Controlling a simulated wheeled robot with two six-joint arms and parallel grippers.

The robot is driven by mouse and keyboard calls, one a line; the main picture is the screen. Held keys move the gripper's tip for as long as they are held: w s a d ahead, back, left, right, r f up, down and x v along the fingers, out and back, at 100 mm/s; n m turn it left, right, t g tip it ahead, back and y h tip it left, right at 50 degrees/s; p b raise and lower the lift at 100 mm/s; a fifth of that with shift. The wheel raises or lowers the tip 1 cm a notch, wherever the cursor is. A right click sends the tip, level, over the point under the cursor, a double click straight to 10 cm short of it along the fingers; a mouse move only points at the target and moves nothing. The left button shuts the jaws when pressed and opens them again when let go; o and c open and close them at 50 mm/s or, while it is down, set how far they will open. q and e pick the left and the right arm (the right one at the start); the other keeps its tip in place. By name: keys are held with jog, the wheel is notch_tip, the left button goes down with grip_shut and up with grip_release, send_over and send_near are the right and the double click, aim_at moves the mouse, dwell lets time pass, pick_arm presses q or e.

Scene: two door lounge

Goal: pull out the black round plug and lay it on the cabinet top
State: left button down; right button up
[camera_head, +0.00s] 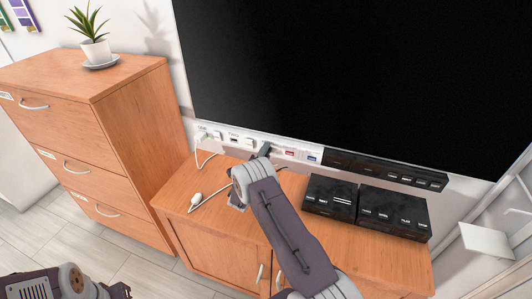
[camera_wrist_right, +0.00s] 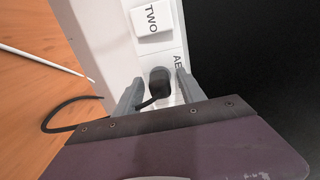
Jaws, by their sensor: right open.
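The black round plug (camera_wrist_right: 158,82) sits in the white socket strip (camera_wrist_right: 118,40), below a switch marked TWO, in the right wrist view. A black cable (camera_wrist_right: 70,106) curves away from beside it to the left. My right gripper (camera_wrist_right: 158,92) is open, with one finger on each side of the plug; I cannot tell whether they touch it. In the head view my right gripper (camera_head: 263,152) is at the strip and largely hides the plug. The wooden cabinet top (camera_head: 225,215) lies below the strip. My left arm shows at the bottom left, its jaws unclear.
A white plug (camera_head: 201,136) with a white cable is at the strip's left end. A small white piece (camera_head: 196,199) lies on the cabinet top. Two black boxes (camera_head: 331,198) (camera_head: 393,213) stand to the right. A large black screen (camera_head: 370,75) rises above. A taller drawer cabinet (camera_head: 90,130) stands left.

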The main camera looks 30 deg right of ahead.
dwell(0.3)
grip_shut()
dwell(1.3)
jog(key=shift+s+a, duration=0.1)
jog(key=shift+s+a, duration=0.1)
jog(key=shift+p+v, duration=1.2)
jog(key=shift+v, duration=1.55)
